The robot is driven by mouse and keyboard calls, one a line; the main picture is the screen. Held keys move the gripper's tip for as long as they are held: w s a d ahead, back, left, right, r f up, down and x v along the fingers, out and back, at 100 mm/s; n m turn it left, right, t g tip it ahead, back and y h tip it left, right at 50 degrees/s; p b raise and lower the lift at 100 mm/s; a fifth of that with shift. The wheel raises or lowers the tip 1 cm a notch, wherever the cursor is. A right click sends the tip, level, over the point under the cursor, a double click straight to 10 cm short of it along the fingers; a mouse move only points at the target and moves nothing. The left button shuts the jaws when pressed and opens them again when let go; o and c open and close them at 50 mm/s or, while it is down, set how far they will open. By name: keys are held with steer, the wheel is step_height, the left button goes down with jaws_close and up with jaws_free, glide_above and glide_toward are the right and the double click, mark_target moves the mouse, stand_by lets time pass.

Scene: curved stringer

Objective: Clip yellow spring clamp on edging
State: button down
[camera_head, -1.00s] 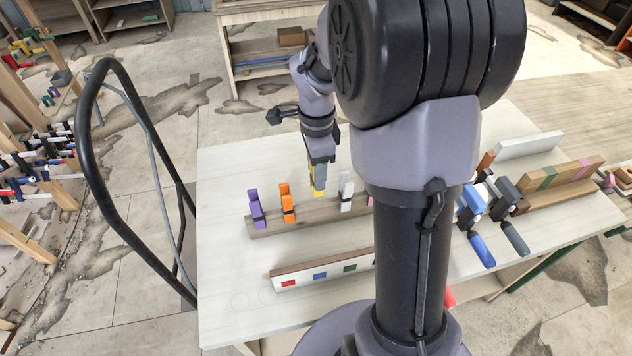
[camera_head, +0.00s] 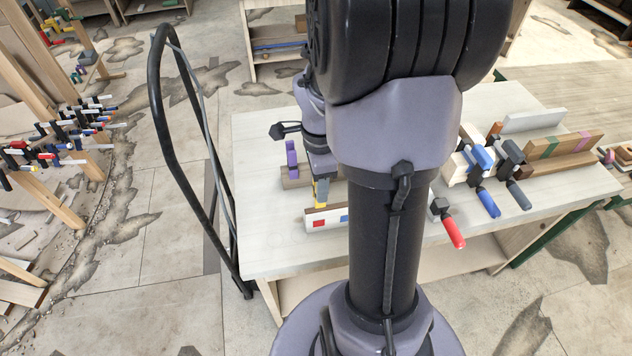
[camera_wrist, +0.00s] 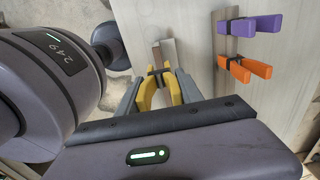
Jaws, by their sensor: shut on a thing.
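The yellow spring clamp (camera_wrist: 158,92) is held between the grey fingers of my gripper (camera_wrist: 160,95) in the wrist view, its jaws pointing away from the camera. In the head view, my gripper (camera_head: 322,188) hangs over the table with a little yellow of the clamp (camera_head: 321,205) showing below. My arm hides the strip's right part. I cannot tell whether the clamp touches it.
A purple clamp (camera_wrist: 250,27) and an orange clamp (camera_wrist: 243,68) stand on a wooden rail. Blue, grey and red-handled clamps (camera_head: 484,200) are at the table's right side. A black hoop rail (camera_head: 165,130) stands left of the table (camera_head: 270,255).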

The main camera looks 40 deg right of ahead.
steer(key=shift+a+f+b, duration=0.1)
steer(key=shift+f+b, duration=0.7)
steer(key=shift+f, duration=0.3)
steer(key=shift+f, duration=0.15)
steer(key=shift+f+b, duration=1.05)
steer(key=shift+b, duration=0.2)
steer(key=shift+f+b, duration=0.6)
steer(key=shift+b, duration=0.05)
steer(key=shift+f, duration=0.1)
steer(key=shift+f+b, duration=0.45)
steer(key=shift+b, duration=0.15)
